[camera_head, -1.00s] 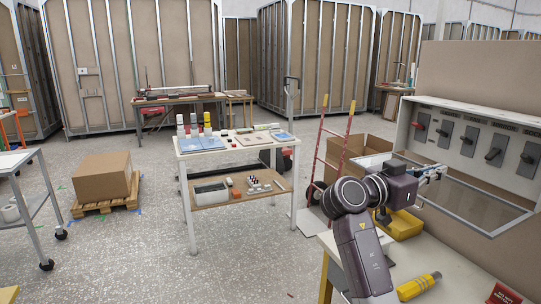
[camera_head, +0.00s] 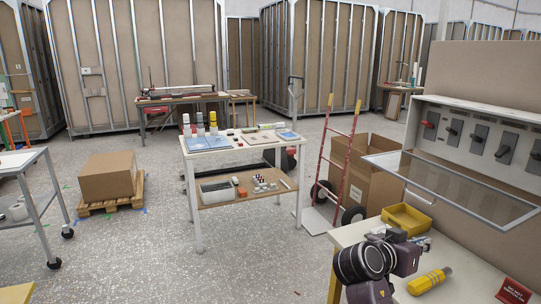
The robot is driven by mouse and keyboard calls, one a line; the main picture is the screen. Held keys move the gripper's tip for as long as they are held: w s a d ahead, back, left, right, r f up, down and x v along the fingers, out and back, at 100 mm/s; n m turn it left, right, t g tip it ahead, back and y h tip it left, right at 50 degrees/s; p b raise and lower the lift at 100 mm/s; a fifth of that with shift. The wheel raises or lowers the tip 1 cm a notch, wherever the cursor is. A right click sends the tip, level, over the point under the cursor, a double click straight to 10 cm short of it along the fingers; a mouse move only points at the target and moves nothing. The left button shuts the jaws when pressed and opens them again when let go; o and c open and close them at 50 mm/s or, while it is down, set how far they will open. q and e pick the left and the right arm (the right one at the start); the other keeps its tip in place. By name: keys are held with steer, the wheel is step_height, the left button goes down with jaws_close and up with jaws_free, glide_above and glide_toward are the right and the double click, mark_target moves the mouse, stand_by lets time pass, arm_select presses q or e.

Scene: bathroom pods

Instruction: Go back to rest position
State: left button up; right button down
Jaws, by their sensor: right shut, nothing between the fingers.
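My right arm shows at the lower right in the head view, folded low over the near edge of the workbench (camera_head: 460,282). My right gripper (camera_head: 426,243) is at its far end, above the bench top and just in front of the yellow bin (camera_head: 407,217). It is small and partly hidden by my wrist, shut and holding nothing. My left gripper and left arm are not in view.
A yellow-handled tool (camera_head: 430,281) and a red sign (camera_head: 514,291) lie near my right arm. A switch panel (camera_head: 470,140) with an open clear cover (camera_head: 455,188) stands behind. A white table (camera_head: 240,148), hand truck (camera_head: 333,165) and pallet box (camera_head: 107,177) stand farther off.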

steer(key=s+a+f+n+g+y, duration=0.1)
steer(key=s+a+f+n+y, duration=0.2)
steer(key=s+f, duration=0.6)
steer(key=s+a+f+n+y, duration=0.25)
steer(key=s+f, duration=0.25)
steer(key=f, duration=0.8)
steer(key=s+a+f+n+g+y, duration=0.1)
steer(key=s+a+f+n+y, duration=0.15)
steer(key=s, duration=0.45)
steer(key=s+a+f+n+g+y, duration=0.1)
steer(key=s+a+f+y, duration=0.1)
steer(key=s+a, duration=0.35)
steer(key=s+a+f+n+g+y, duration=0.1)
steer(key=s+a+f+n+y, duration=0.15)
steer(key=s, duration=0.65)
step_height(320, 180, down, 26)
steer(key=s+g, duration=0.2)
steer(key=s+d+f, duration=0.3)
steer(key=s+f, duration=1.3)
steer(key=s, duration=0.1)
steer(key=shift+s+f+g, duration=0.15)
steer(key=shift+f+g, duration=0.05)
steer(key=shift+g, duration=0.2)
